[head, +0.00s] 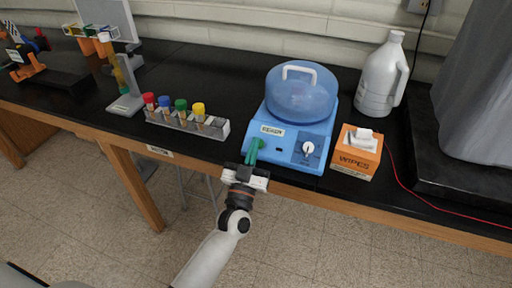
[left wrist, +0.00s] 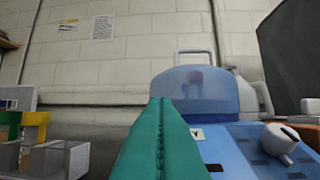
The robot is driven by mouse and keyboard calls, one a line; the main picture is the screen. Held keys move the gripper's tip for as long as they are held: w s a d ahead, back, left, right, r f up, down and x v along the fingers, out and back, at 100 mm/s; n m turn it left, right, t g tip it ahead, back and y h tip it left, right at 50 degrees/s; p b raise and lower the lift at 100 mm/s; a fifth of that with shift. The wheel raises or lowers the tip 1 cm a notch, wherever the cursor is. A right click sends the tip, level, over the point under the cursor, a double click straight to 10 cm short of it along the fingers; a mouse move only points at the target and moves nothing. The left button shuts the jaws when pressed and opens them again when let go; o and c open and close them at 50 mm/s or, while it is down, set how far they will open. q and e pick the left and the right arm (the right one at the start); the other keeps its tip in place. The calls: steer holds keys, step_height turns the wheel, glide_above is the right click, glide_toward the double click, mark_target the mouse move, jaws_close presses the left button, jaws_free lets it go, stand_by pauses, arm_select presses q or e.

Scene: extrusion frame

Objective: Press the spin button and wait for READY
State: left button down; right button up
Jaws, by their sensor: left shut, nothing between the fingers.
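The blue centrifuge (head: 317,140) stands near the front edge of the black bench, its translucent domed lid (head: 300,97) down. It also shows in the left wrist view (left wrist: 235,145). A small pale display (head: 272,131) on its front appears to read READY, but the text is tiny. A white knob (head: 308,147) sits on the right of the panel. My left gripper (head: 252,151) is shut and empty, its green fingertips at the panel's left part, below the display. The fingers (left wrist: 158,130) hide that part, so I cannot see the spin button or tell whether they touch it.
A rack (head: 187,121) with several coloured-cap tubes stands left of the centrifuge. An orange wipes box (head: 356,153) and a grey-white jug (head: 383,76) are on the right. A red cable (head: 420,194) runs along the bench at far right.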

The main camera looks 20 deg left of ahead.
mark_target(260, 144)
arm_select(q)
steer(key=shift+w+f, duration=0.5)
steer(key=shift+f, duration=0.35)
steer(key=shift+w+f, duration=0.5)
steer(key=shift+f, duration=0.3)
steer(key=shift+f, duration=0.1)
steer(key=shift+w+f+b, duration=0.45)
steer(key=shift+f+b, duration=0.3)
steer(key=shift+b, duration=0.1)
steer(key=shift+r, duration=0.1)
